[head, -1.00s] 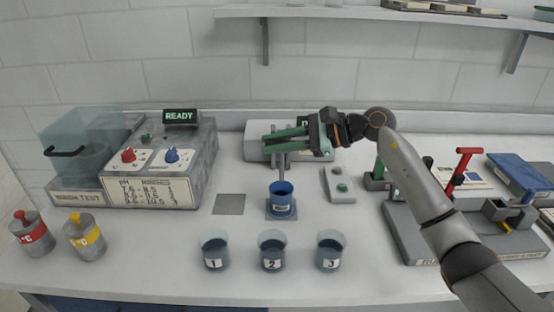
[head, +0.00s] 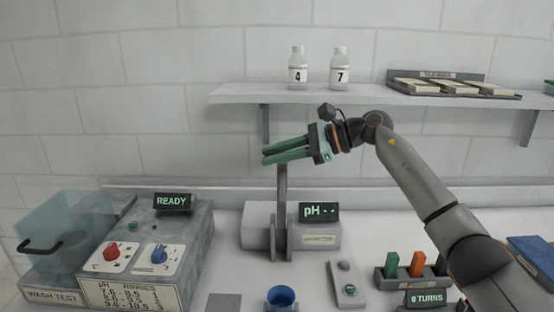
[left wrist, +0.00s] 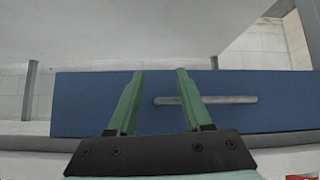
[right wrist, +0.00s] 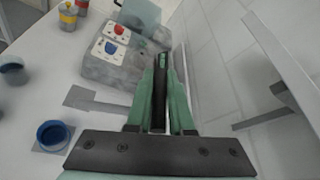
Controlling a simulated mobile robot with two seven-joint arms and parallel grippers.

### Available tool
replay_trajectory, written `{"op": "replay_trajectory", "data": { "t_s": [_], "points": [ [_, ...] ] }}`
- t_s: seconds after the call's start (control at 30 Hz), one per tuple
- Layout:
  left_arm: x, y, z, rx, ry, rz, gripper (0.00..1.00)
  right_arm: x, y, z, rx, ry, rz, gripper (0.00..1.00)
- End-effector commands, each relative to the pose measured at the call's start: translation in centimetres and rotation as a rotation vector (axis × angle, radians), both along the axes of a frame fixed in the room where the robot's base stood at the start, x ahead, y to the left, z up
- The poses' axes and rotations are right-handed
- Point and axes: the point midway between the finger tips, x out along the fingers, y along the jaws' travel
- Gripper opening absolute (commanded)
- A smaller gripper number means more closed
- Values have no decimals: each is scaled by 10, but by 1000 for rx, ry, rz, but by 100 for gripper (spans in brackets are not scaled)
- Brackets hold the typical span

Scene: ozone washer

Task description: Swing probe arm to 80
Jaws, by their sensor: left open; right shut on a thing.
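The probe arm (head: 282,185) is a dark grey bar that stands about upright above the pH meter (head: 257,225), whose display (head: 318,211) reads "pH --". My right gripper (head: 265,155) is shut on the upper end of the bar. In the right wrist view the dark bar (right wrist: 160,90) runs between the two green fingers (right wrist: 161,100). No angle scale can be read. My left gripper (left wrist: 158,75) shows in its wrist view only. It is open and empty, in front of a blue panel (left wrist: 90,100) with a grey handle (left wrist: 205,99).
A blue cup (head: 281,297) stands in front of the meter. A shelf (head: 360,93) with bottles 4 (head: 297,70) and 7 (head: 339,70) hangs above. The "READY" unit (head: 160,245) is left; a button box (head: 347,283) and a "0 TURNS" rack (head: 424,299) are right.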

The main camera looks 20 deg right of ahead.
Motion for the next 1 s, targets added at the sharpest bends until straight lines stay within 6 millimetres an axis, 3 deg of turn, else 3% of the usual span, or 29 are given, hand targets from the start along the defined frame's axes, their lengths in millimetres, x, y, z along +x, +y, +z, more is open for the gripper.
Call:
{"op": "replay_trajectory", "data": {
  "t_s": [0.4, 0.97, 1.0],
  "points": [
    [-5, 0, 15, 0, 10, 0, 50, 25, -1, 5, -5, 3, -4, 0],
    [-5, 0, 16, 1, 11, -1, 50, 30, -3, 8, -2, -5, -9, 0],
    [-5, 0, 16, 2, 11, 0, 50, 30, -3, 8, -2, -5, -10, 21]
  ]
}}
